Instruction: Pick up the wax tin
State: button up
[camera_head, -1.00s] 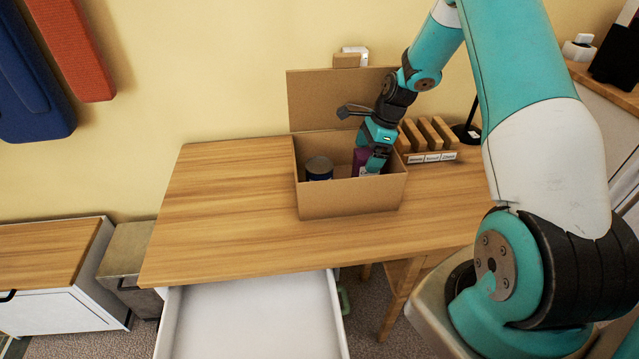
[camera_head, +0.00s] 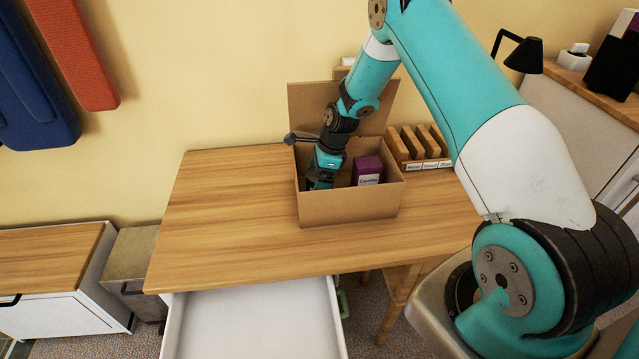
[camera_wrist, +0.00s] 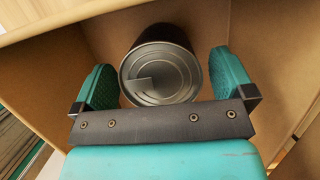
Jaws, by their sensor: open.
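A round tin (camera_wrist: 160,72), which I take to be the wax tin, has a silver ridged lid with a tab and a dark side. It stands inside an open cardboard box (camera_head: 350,208) on the wooden table. My gripper (camera_head: 320,184) reaches down into the left part of this box and hides most of the tin in the head view. In the wrist view my gripper (camera_wrist: 163,80) is open, with one green finger on each side of the tin. A gap shows beside the lid on both sides, so the fingers appear apart from it.
A purple labelled box (camera_head: 367,170) stands in the right part of the carton. The carton's raised flap is behind my arm. A wooden rack with labels (camera_head: 425,150) stands to the right. The left of the tabletop (camera_head: 225,215) is clear. A white drawer (camera_head: 255,318) is open below.

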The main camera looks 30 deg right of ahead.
jog(key=shift+x, duration=0.85)
jog(key=c, duration=1.2)
jog(key=shift+c, duration=0.3)
jog(key=shift+r, duration=0.15)
